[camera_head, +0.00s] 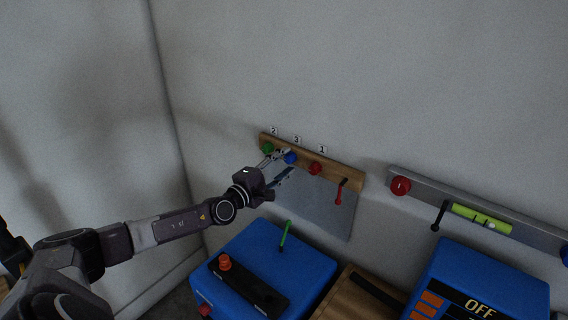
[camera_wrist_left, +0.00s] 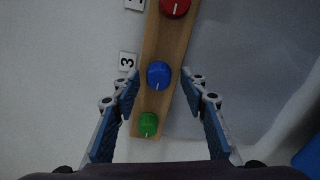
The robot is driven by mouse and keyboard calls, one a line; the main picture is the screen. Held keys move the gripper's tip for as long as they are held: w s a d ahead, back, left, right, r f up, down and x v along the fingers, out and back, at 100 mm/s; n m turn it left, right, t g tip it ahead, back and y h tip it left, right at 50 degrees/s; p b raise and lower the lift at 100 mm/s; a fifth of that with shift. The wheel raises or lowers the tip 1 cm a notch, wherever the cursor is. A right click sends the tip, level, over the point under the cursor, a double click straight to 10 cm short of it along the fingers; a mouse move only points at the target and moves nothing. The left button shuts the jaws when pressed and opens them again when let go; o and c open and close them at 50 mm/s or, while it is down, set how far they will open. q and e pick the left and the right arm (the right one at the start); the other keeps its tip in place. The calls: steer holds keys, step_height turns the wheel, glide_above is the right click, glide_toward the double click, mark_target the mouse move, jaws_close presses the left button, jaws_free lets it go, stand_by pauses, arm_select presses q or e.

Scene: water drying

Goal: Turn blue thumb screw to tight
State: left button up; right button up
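The blue thumb screw (camera_head: 291,157) sits on a wooden strip (camera_head: 333,176) on the wall, between a green knob (camera_head: 268,148) and a red knob (camera_head: 315,168). In the left wrist view the blue thumb screw (camera_wrist_left: 159,75) has a white line on its face and lies between and just beyond the fingertips. My left gripper (camera_head: 285,164) is in front of the strip. In the left wrist view its fingers (camera_wrist_left: 160,85) are spread, with gaps on both sides of the screw, and hold nothing. My right gripper is not in view.
A red-handled lever (camera_head: 340,191) hangs at the strip's right end. A grey panel (camera_head: 325,213) is below. Blue boxes (camera_head: 262,255) (camera_head: 500,275) stand lower down, one with a green lever (camera_head: 285,235). A grey rail (camera_head: 525,232) with a red knob is at right.

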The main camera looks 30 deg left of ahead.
arm_select(q)
steer(key=s, duration=1.2)
steer(key=shift+a, duration=0.45)
